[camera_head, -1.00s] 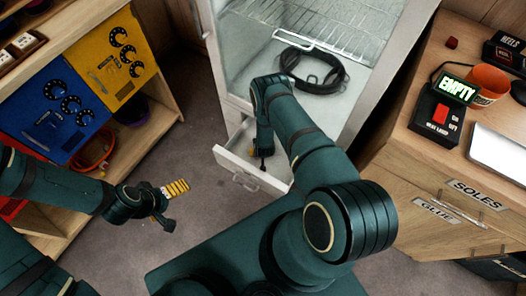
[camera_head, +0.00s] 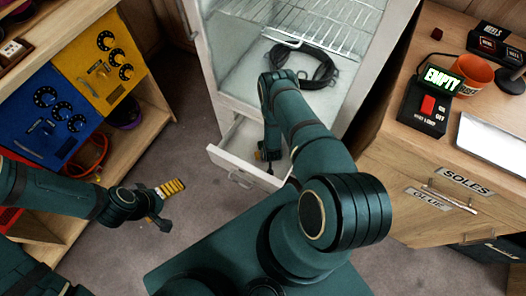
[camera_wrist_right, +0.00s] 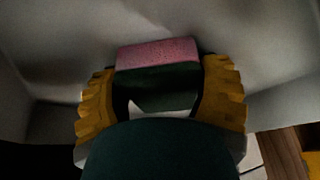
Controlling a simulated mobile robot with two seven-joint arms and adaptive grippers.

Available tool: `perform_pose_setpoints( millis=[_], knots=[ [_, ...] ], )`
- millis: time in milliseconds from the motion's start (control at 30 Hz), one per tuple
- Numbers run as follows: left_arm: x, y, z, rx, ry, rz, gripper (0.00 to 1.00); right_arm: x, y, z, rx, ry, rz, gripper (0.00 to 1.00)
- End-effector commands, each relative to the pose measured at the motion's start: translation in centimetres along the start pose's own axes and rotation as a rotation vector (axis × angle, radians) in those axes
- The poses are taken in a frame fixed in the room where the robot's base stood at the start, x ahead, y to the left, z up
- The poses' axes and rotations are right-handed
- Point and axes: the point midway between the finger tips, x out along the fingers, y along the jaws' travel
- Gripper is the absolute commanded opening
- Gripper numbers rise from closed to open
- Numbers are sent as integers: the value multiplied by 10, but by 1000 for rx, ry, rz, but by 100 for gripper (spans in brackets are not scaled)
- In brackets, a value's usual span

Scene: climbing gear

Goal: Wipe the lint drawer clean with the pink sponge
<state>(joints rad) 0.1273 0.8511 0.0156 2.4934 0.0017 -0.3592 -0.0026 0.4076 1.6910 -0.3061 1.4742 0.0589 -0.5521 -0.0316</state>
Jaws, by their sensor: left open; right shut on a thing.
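The lint drawer (camera_head: 224,160) is a white drawer pulled open below the white cabinet. My right gripper (camera_head: 267,156) reaches down into it, partly hidden by my arm. In the right wrist view, my right gripper (camera_wrist_right: 160,90) has its yellow fingers on either side of the pink sponge (camera_wrist_right: 157,54), shut on it. Grey walls lie close around the sponge there; whether it touches the drawer floor I cannot tell. The sponge is hidden in the head view. My left gripper (camera_head: 167,202) is open and empty above the floor, left of the drawer.
The cabinet above the drawer holds a wire rack (camera_head: 285,38) and a coiled black cable (camera_head: 318,82). A wooden bench (camera_head: 395,165) with a red-switch box (camera_head: 424,107) and orange cup (camera_head: 474,75) stands right. Shelves with blue and yellow panels (camera_head: 108,62) stand left.

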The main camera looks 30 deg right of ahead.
Motion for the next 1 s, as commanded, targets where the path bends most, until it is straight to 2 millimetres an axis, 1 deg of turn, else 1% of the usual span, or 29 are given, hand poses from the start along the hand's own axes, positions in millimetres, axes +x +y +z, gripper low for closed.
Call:
perform_pose_setpoints(
  millis=[33,267,667,1000],
  knots=[
    [0,0,0,0,0,0,100,-1,4,18,1,-32,1,46],
    [-1,0,0,0,0,0,100,-3,10,22,0,-30,3,46],
    [-6,2,-1,0,0,0,100,-12,32,39,2,-32,4,46],
    [-7,2,-1,0,0,0,100,-13,33,41,-1,-30,1,46]
  ],
)
